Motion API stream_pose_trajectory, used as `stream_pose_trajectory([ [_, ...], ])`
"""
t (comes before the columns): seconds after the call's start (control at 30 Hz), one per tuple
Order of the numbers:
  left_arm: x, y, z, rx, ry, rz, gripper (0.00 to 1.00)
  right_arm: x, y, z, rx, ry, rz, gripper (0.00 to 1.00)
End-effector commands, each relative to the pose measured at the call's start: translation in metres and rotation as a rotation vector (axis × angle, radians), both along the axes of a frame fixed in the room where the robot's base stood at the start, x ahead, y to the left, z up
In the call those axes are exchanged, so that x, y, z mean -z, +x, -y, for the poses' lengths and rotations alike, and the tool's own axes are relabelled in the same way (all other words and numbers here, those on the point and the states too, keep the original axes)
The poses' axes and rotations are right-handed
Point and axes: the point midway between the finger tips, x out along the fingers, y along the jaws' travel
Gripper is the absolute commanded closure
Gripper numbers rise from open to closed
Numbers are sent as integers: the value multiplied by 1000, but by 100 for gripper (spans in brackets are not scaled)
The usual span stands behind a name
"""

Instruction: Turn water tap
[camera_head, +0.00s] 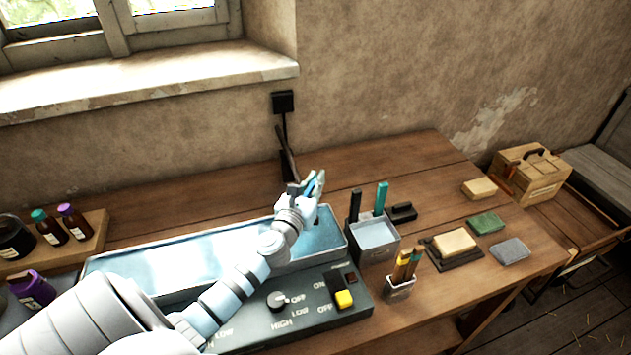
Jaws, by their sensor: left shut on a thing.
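My left gripper (312,186) reaches up from the lower left, over the far right part of a long basin (135,262) with a bluish inside. It is shut at the lower end of a slim dark rod (289,152) that leans up toward the wall. The rod may be part of the water tap; the fingers hide where they meet it, and no clear tap handle or spout shows. My right gripper is out of view.
A control panel (300,311) with a round knob (278,300) and a yellow switch (344,299) lies in front of the basin. Grey holders (374,252), a sponge block (454,241) and a green block (486,223) stand to the right. Bottles (49,227) stand at left.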

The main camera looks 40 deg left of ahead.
Motion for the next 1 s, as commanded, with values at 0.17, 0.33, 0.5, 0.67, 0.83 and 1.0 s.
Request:
stream_pose_trajectory([
  [0.17, 1, 0, 0, 35, 3, -2, 100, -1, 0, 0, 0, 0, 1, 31],
  [0.33, 0, 1, 2, 118, 4, -1, 100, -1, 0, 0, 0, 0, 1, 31],
  [0.5, 3, 2, 7, 247, 5, -3, 100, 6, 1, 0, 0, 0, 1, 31],
  [0.67, 5, 2, 12, 391, 8, 3, 100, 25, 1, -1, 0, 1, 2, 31],
  [0.83, 7, 1, 17, 546, 7, 1, 100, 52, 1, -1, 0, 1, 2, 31],
  [1.0, 6, 0, 22, 680, 4, 0, 100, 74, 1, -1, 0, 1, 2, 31],
])
